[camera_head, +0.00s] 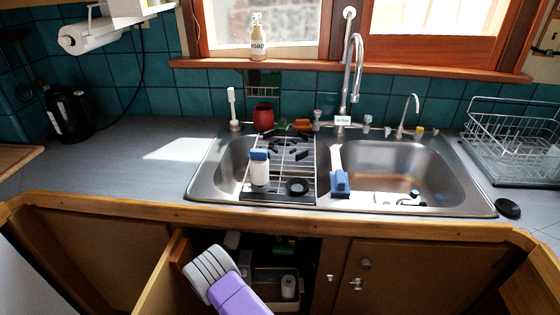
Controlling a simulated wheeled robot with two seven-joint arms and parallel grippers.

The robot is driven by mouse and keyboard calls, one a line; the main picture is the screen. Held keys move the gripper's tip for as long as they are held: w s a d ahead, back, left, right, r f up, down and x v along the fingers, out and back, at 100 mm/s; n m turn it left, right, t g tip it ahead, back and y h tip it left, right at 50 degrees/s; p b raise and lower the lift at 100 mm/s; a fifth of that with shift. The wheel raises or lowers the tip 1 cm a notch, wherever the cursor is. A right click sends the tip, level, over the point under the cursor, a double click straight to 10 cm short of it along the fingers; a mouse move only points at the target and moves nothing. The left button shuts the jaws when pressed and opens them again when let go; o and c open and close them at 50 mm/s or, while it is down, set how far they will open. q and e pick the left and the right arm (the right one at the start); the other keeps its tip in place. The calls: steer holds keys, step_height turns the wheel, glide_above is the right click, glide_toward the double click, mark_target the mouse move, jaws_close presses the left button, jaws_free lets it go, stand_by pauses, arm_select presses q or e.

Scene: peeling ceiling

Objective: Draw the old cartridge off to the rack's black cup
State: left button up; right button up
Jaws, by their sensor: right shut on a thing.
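A black ring-shaped cup (297,187) sits on the front of the wire rack (276,196) over the left basin. A white cylinder with a blue top (259,172) stands upright on the rack, left of the cup. Another white cylinder (289,287) shows dimly in the open cabinet; I cannot tell which is the old cartridge. My right gripper (200,271), grey and ribbed behind a purple arm link, is low at the cabinet opening, beside the open door. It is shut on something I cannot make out. My left gripper is not in view.
The open cabinet door (153,288) stands left of the opening; the right door (410,275) is shut. The wooden counter edge (120,211) lies between cabinet and sink. A blue-headed brush (340,183) lies on the sink divider. The tall faucet (353,70) rises behind.

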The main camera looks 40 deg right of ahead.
steer(key=s+a+p, duration=0.2)
steer(key=s+a, duration=0.5)
steer(key=a, duration=0.1)
steer(key=shift+s+a, duration=0.15)
steer(key=shift+a, duration=0.15)
steer(key=shift+r, duration=0.1)
